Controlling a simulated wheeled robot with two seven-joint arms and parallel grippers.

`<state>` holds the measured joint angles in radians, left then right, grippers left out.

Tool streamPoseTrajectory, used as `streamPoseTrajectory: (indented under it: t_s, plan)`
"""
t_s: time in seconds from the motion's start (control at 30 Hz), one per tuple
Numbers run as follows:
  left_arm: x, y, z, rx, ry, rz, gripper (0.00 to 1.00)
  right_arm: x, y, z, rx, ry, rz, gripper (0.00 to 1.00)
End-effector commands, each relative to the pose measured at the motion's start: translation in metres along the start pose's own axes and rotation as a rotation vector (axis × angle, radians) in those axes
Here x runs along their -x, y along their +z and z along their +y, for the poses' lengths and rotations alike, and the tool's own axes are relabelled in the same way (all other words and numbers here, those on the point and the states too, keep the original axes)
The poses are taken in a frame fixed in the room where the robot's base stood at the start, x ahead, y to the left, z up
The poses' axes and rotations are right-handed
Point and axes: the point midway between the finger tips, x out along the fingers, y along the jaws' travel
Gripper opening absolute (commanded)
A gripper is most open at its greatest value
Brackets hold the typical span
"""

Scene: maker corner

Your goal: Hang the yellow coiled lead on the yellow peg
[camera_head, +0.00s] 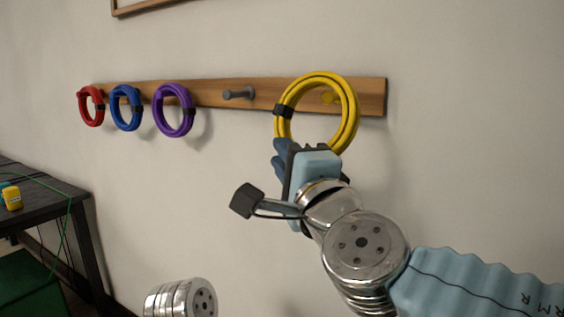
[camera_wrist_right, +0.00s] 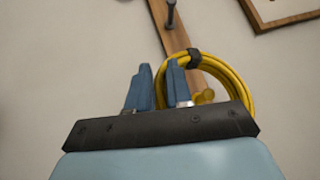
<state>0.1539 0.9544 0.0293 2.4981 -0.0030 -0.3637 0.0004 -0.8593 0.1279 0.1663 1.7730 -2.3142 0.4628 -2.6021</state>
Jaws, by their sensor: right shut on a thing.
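The yellow coiled lead (camera_head: 350,105) is a ring with a black band, held upright in front of the wooden rail. It also shows in the right wrist view (camera_wrist_right: 235,78). The yellow peg (camera_head: 329,98) appears inside the ring's opening in the head view; in the right wrist view the peg (camera_wrist_right: 204,97) shows low, near the gripper. I cannot tell whether the ring is around the peg or only in front of it. My right gripper (camera_head: 282,148) is shut on the ring's lower part; its blue fingers show in the wrist view (camera_wrist_right: 159,80). My left gripper is out of view.
The wooden rail (camera_head: 208,95) holds a red coil (camera_head: 97,118), a blue coil (camera_head: 136,112) and a purple coil (camera_head: 160,117) to the left. A bare grey peg (camera_head: 238,94) stands between purple and yellow. A dark table (camera_head: 60,200) is at lower left.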

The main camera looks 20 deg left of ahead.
Motion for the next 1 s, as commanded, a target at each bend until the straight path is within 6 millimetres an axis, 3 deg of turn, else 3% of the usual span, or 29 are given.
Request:
streamPoseTrajectory:
  t_s: [1.0]
  plan:
    - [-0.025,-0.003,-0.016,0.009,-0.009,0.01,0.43,-0.044,-0.054,0.013,0.0,-0.002,0.002,0.0]
